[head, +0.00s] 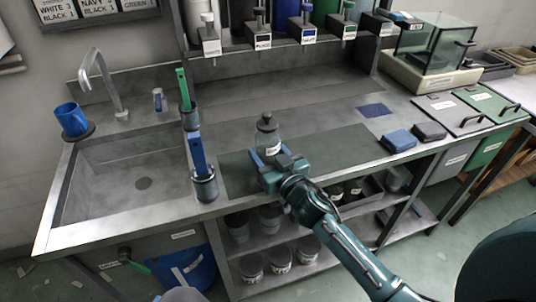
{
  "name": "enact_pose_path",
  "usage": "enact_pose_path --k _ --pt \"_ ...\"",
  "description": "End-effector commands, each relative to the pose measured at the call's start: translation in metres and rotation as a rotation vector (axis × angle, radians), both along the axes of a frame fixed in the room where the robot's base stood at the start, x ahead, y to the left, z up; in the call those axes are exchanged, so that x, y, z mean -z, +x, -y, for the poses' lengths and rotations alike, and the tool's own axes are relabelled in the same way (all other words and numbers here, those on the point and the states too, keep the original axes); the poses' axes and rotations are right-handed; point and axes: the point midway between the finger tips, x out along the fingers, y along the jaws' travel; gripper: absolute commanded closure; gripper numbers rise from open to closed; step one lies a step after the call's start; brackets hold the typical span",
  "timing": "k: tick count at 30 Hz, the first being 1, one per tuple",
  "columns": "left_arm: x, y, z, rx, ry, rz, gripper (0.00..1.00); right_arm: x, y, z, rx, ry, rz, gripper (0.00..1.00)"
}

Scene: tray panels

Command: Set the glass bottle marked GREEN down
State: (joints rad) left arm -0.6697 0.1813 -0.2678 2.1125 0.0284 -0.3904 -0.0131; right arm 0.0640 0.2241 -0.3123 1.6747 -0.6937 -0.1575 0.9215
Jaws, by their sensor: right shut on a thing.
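A glass bottle (267,142) with a dark round stopper and a pale label stands upright at the front middle of the steel counter. The label is too small to read. My right gripper (272,164), its arm coming in from the lower right, is shut on the bottle's lower part. The gripper hides the base, so I cannot tell whether the bottle touches the dark mat (232,177) under it. My left gripper is not in view.
Left of the bottle are holders with a blue-handled tool (198,155) and a green-handled tool (183,90), then the sink (125,165). A blue square (375,111) and a blue block (399,140) lie right. The dark mat right of the bottle is clear.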

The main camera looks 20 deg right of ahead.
Motion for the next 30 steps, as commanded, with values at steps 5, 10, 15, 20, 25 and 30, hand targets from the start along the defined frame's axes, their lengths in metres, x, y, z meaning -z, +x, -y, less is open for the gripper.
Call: enact_pose_path --k 5,10,15,20,25,30 --pt "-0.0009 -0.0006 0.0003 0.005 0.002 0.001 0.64 -0.0017 0.0002 0.0000 -0.001 0.001 0.003 1.00" --pt "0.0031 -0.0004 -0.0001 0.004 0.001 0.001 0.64 0.0031 0.0001 -0.0002 -0.001 0.002 0.003 1.00" --pt "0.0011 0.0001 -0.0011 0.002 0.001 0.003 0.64 0.0026 -0.0001 -0.0001 -0.001 0.000 0.000 0.32" --pt "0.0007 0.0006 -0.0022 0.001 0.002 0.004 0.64 0.0025 -0.0001 0.0000 0.000 0.000 0.000 0.24" --pt "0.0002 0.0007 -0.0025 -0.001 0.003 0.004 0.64 0.0018 -0.0001 0.0000 0.000 0.000 0.001 0.24" --pt "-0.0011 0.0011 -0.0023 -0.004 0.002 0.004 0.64 0.0008 -0.0092 0.0017 0.000 0.001 -0.002 0.24"
